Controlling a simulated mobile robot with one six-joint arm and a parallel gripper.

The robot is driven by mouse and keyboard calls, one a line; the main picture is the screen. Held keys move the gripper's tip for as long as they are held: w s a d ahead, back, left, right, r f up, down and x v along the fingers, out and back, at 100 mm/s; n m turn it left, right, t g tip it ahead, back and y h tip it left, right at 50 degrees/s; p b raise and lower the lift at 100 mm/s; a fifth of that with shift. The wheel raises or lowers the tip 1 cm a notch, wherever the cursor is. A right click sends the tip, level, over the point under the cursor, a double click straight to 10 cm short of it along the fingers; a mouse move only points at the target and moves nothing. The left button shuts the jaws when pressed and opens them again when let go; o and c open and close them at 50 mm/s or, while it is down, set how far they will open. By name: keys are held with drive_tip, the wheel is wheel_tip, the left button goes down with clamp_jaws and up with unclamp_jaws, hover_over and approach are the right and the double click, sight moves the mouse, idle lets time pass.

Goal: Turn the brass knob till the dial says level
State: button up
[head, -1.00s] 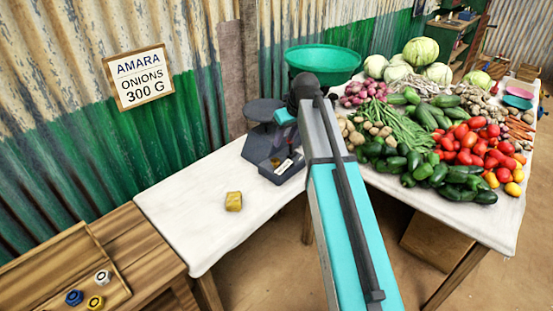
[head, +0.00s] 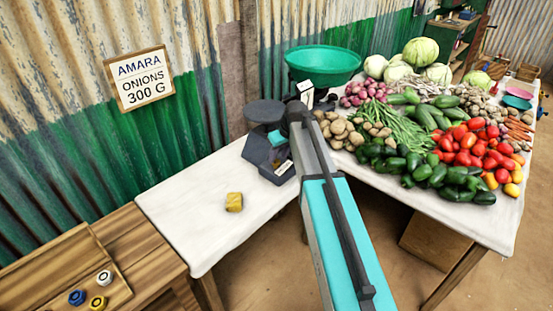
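The dark grey balance (head: 258,150) stands at the back of the white-covered table, with a round dark pan (head: 265,112) on top. A small pale label or dial face (head: 284,168) shows on its front, too small to read. I cannot make out the brass knob. My arm reaches in from the bottom right, and a small teal part of it shows against the balance. My gripper's fingers cannot be told apart from the dark balance, so their opening and any contact are unclear. A white card-like thing (head: 305,91) stands behind my arm.
A yellowish block (head: 234,202) lies on the cloth in front of the balance. A green basin (head: 322,64) and heaped vegetables (head: 440,140) fill the right side. The cloth's left end is clear.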

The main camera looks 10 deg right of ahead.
sight(276, 161)
drive_tip(key=shift+x, duration=1.75)
drive_tip(key=shift+r, duration=0.1)
drive_tip(key=c, duration=0.7)
